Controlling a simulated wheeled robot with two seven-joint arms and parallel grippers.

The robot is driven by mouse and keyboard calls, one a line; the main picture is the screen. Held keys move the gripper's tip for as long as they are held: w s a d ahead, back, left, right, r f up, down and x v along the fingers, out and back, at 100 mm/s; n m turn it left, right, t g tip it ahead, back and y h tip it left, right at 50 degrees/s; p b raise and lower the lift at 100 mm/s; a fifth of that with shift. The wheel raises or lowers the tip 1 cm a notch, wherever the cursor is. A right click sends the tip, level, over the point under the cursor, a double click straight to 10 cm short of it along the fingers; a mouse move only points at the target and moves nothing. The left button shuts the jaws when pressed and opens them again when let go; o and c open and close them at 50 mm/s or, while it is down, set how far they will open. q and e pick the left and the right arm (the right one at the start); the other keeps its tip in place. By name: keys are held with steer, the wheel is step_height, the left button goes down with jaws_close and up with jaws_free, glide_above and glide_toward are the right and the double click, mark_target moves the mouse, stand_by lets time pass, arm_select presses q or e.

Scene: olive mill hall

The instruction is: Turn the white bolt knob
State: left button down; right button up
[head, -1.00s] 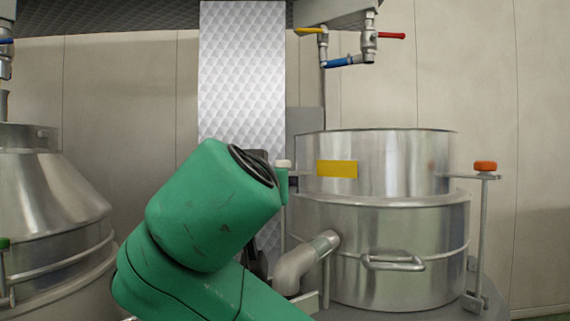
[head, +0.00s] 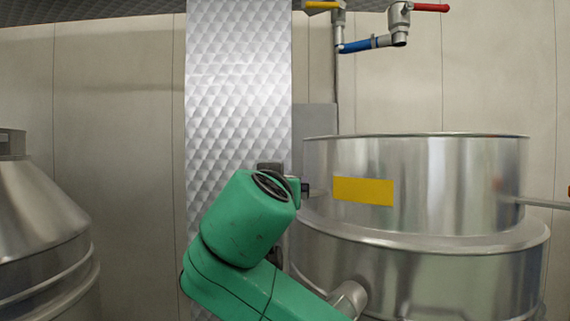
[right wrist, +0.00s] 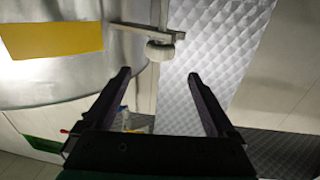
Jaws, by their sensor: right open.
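The white bolt knob (right wrist: 160,50) shows in the right wrist view, on a metal bracket (right wrist: 140,30) at the side of the steel vessel. It lies beyond the fingertips and roughly between them, apart from both. My right gripper (right wrist: 159,75) is open and empty. In the head view my green right arm reaches up from below to the left side of the steel vessel (head: 420,165). I cannot make out the white knob there; the wrist and gripper seem to cover it. My left gripper is in neither current view.
A yellow plate (head: 363,191) is on the vessel. A pipe elbow (head: 348,298) sticks out below. Valves with red (head: 431,8), blue (head: 355,46) and yellow handles hang above. A patterned metal column (head: 238,100) stands behind my arm. Another steel vessel (head: 35,220) is at left.

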steer(key=w, duration=0.2)
steer(key=w+p, duration=0.1)
steer(key=w, duration=0.1)
steer(key=w+d+p, duration=0.1)
steer(key=w, duration=0.1)
steer(key=shift+w, duration=0.25)
steer(key=w, duration=0.1)
steer(key=w+p, duration=0.1)
steer(key=w, duration=0.1)
steer(key=shift+f, duration=0.35)
steer(key=shift+s, duration=0.5)
steer(key=c, duration=0.3)
steer(key=shift+w, duration=0.1)
steer(key=c, duration=1.1)
arm_select(q)
steer(key=r, duration=0.1)
steer(key=w+r, duration=0.1)
steer(key=r, duration=0.1)
steer(key=w+r, duration=0.1)
steer(key=shift+r, duration=0.25)
steer(key=shift+f, duration=0.1)
